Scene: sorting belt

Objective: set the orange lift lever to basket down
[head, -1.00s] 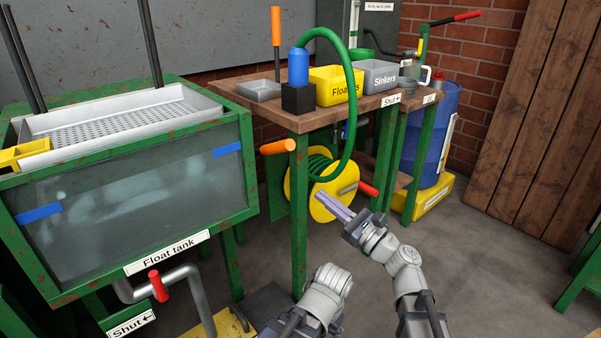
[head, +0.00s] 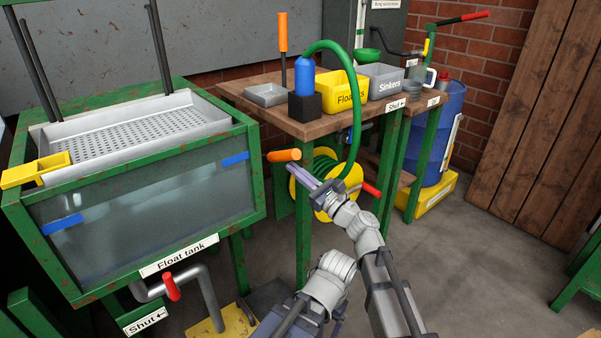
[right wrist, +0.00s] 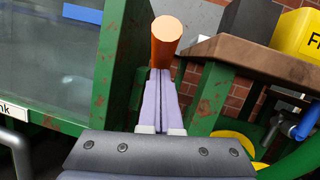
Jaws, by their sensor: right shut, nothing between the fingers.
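An orange cylindrical lever handle (head: 284,155) sticks out sideways at the front left of the workbench, just below its top. In the right wrist view the orange handle (right wrist: 165,42) points at the camera beyond the fingers. My right gripper (head: 294,170) is shut and empty, with its purple fingers just below and beside this handle. In the right wrist view the shut fingertips (right wrist: 160,73) overlap the handle's lower end; I cannot tell whether they touch. A second orange handle (head: 282,33) stands upright on a dark rod at the back of the bench. My left gripper is not in view.
The float tank (head: 150,215) with its green frame stands close on the left. A green hose loops down to a yellow reel (head: 325,205) behind my gripper.

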